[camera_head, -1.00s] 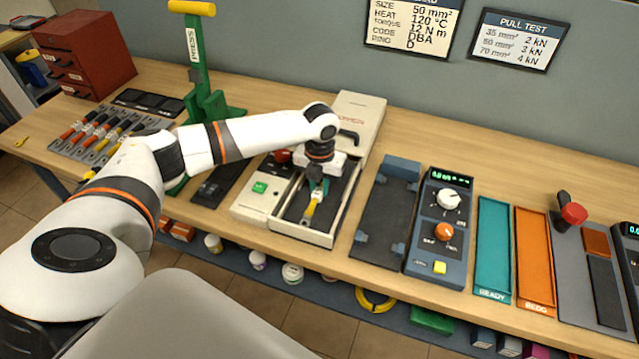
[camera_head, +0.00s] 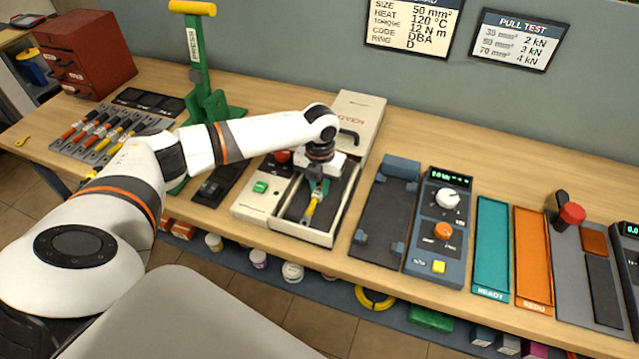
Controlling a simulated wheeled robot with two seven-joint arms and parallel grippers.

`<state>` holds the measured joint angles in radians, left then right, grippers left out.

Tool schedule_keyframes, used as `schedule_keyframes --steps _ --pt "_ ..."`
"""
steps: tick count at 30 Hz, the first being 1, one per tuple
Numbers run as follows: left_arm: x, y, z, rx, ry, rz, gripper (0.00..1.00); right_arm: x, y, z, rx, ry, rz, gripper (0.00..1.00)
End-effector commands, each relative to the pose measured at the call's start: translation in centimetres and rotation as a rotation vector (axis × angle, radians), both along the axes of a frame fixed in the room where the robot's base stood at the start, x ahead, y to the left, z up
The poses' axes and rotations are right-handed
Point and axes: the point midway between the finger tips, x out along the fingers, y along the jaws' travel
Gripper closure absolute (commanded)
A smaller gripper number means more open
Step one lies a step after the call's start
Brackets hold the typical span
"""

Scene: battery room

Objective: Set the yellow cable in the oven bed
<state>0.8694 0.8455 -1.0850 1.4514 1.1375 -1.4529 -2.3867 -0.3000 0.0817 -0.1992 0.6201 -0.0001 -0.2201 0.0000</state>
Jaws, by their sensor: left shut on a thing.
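The oven (camera_head: 248,206) is a cream box with a green button, a red knob and an open dark bed (camera_head: 335,212). Its lid (camera_head: 362,112) is raised at the back. My left gripper (camera_head: 317,184) points down over the bed and is shut on the yellow cable (camera_head: 311,208). The cable's yellow end shows below the fingers, inside the bed's outline. I cannot tell whether it touches the bed floor. The rest of the cable is hidden by the gripper. My right gripper is not in view.
A rack (camera_head: 108,133) with several coloured cables lies at the left, beside a green press (camera_head: 205,95). Right of the oven are a dark fixture (camera_head: 383,215), a control box (camera_head: 425,255), a teal tray (camera_head: 491,240) and an orange tray (camera_head: 533,260).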

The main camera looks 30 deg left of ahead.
Motion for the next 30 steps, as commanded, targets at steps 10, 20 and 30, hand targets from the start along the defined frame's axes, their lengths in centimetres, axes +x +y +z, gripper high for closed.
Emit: schedule_keyframes --steps 10,20,30 --pt "0.03 -0.03 -0.53 -0.001 -0.001 0.000 1.00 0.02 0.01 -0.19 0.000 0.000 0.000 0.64" --pt "0.04 -0.03 -0.87 -0.001 -0.001 0.000 0.69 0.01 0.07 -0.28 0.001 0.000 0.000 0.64" --pt "0.00 -0.01 -0.91 0.000 0.000 0.000 0.53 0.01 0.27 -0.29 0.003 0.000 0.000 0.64"
